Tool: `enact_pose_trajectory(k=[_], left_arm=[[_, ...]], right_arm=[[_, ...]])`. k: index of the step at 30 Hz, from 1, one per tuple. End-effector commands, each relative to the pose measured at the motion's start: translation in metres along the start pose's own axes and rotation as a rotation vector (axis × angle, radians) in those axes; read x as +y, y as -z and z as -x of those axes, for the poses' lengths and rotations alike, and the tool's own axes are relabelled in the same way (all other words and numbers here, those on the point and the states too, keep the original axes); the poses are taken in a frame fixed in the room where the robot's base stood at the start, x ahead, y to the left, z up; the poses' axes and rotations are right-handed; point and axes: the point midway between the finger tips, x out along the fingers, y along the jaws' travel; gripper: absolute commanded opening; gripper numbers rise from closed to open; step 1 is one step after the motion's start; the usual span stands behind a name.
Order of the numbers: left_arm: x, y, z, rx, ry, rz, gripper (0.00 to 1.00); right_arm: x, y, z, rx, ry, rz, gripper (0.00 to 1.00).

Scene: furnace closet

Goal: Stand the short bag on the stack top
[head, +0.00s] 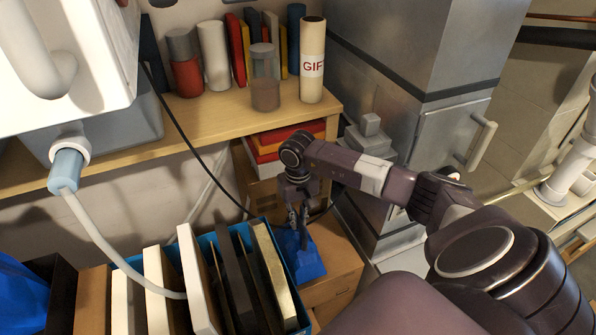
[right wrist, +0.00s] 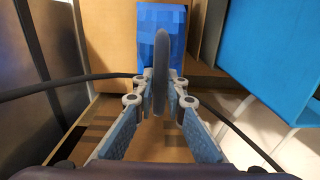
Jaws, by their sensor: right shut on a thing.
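A small blue bag (head: 303,262) is at the top of a cardboard box stack (head: 335,268), just right of a blue file crate. My right gripper (head: 298,222) points down at the bag's upper end and is shut on it. In the right wrist view the blue bag (right wrist: 160,22) lies beyond the fingertips (right wrist: 161,92), with a grey upright strip between them. Whether the bag's base touches the box is hidden. Another blue bag (head: 22,295) shows at the far left edge. My left gripper is out of view.
The blue crate (head: 292,275) with several upright files is close left of the bag. A wooden shelf (head: 225,120) with cans, books and a gift-wrap tube (head: 312,62) is behind. A grey metal cabinet (head: 400,130) stands right. A dark cable (head: 190,125) hangs behind the gripper.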

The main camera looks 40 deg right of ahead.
Motion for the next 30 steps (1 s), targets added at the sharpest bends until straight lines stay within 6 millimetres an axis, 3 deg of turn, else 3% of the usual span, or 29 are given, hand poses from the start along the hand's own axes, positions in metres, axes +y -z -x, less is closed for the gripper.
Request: enact_pose_trajectory(k=[4, 5, 9, 22, 30], left_arm=[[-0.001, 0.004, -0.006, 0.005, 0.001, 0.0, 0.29], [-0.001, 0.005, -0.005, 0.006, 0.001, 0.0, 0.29], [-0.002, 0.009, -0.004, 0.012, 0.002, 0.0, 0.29], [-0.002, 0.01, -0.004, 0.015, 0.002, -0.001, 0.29], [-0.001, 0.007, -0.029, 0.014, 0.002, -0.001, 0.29]], right_arm=[[0.0, 0.0, -0.004, 0.001, 0.0, 0.0, 0.0], [0.0, 0.0, -0.003, 0.0, 0.0, 0.0, 0.15], [0.0, 0.0, -0.003, 0.0, 0.0, 0.0, 0.29], [0.0, 0.002, 0.006, 0.005, 0.0, 0.0, 0.29], [0.0, 0.003, 0.062, 0.008, 0.0, 0.0, 0.29]])
